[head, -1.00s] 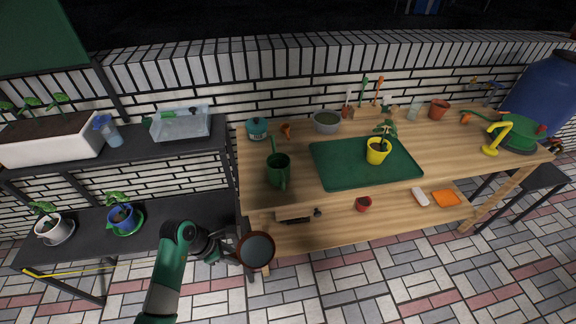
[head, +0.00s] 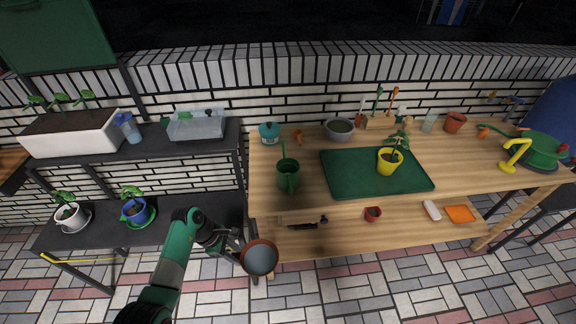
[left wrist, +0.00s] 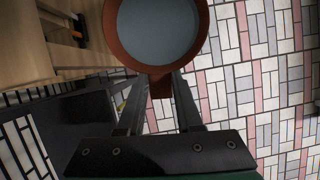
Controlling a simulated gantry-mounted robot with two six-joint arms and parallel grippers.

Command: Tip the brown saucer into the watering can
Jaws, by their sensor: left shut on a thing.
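The brown saucer (head: 260,258) is held out in front of the workbench's left end, low and above the tiled floor. It looks about level and holds a grey-blue liquid. My left gripper (head: 238,250) is shut on its near rim. In the left wrist view the saucer (left wrist: 158,32) fills the top middle, with the gripper fingers (left wrist: 160,90) reaching its edge. The green watering can (head: 288,176) stands upright on the workbench near its left end, behind and above the saucer in the head view. My right gripper is not in view.
The workbench (head: 460,182) carries a green mat (head: 340,182) with a yellow potted plant (head: 389,162). A teal pot (head: 269,133) and a grey bowl (head: 339,129) stand behind. Black shelves (head: 185,222) with potted plants are at left. The workbench's front left corner is close to the saucer.

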